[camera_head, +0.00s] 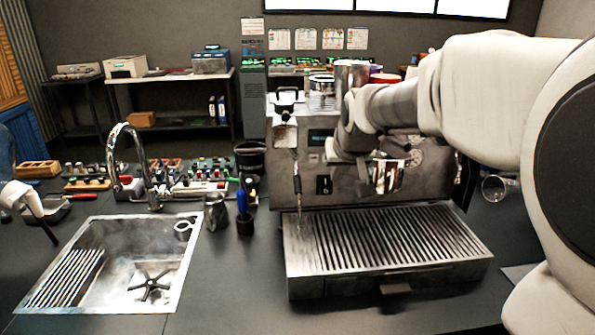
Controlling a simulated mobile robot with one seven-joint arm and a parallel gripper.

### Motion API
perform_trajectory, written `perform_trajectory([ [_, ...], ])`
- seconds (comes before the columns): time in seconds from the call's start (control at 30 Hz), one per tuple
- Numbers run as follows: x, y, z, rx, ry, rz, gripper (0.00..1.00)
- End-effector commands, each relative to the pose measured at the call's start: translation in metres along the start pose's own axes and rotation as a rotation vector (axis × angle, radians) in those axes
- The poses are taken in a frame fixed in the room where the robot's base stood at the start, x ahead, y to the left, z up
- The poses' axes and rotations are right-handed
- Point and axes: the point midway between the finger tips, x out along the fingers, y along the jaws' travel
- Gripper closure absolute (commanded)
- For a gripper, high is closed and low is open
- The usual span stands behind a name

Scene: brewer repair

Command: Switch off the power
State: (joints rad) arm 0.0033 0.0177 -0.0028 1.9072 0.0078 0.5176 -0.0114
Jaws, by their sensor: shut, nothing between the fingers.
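The brewer (305,155) is a steel espresso machine standing on the counter. A small dark rocker switch (323,184) sits low on its front panel, left of the group head (387,177). I cannot tell which way the rocker is tipped. My arm reaches in from the right across the brewer's upper front. My gripper (334,152) is in front of the panel, a little above and right of the switch and apart from it. It is shut and empty. Its fingertips are small and hard to make out, and my wrist hides part of the panel.
A steam wand (297,185) hangs left of the switch. A slatted drip tray (385,240) juts out below. A steel pitcher (216,212), a blue-handled tool (243,207) and a sink (190,262) lie to the left. The front counter is clear.

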Motion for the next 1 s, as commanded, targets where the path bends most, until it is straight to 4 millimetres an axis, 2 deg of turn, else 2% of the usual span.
perform_trajectory([
  [0.53, 0.099, 0.0, 0.001, 0.0, -0.004, 0.0, 1.0],
  [0.73, 0.12, 0.0, -0.009, 0.0, -0.001, 0.0, 1.0],
  [1.0, 0.131, 0.0, -0.013, 0.0, 0.0, 0.0, 1.0],
])
